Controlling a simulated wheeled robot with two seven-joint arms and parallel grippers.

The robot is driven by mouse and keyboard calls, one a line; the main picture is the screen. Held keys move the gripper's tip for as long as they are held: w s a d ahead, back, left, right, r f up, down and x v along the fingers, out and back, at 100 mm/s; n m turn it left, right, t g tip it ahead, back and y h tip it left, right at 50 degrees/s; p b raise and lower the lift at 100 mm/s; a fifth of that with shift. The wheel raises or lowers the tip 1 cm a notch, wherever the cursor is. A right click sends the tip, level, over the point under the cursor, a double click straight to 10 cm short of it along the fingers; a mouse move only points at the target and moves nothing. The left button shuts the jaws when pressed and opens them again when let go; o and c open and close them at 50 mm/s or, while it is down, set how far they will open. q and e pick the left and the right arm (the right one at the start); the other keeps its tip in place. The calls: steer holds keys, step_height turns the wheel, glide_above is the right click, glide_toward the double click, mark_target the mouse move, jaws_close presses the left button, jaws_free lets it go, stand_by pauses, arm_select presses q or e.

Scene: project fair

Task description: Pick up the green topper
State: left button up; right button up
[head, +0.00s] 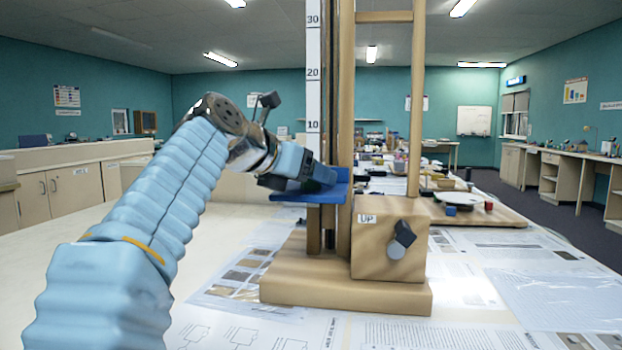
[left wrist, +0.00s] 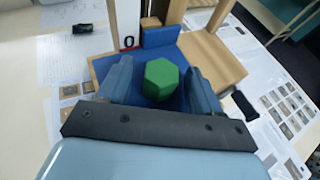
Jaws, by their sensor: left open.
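The green topper (left wrist: 161,79) is a small green hexagonal block. In the left wrist view it sits on the blue platform (left wrist: 187,44) of a wooden lift, between the two fingers of my left gripper (left wrist: 157,82). The fingers are open, one on each side, with a gap visible beside the block. In the head view my left gripper (head: 318,178) is over the blue platform (head: 342,192), and the topper is hidden behind it. My right gripper is not in view.
The wooden lift has a tall frame, a numbered scale (head: 313,75), and a box marked UP (head: 388,240) with a dark crank knob (head: 403,236). Printed sheets (head: 500,270) cover the table. A board with a plate (head: 458,198) and small blocks lies behind.

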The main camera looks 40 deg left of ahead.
arm_select(q)
steer(key=c, duration=1)
steer(key=shift+r, duration=0.1)
steer(key=shift+c, duration=0.2)
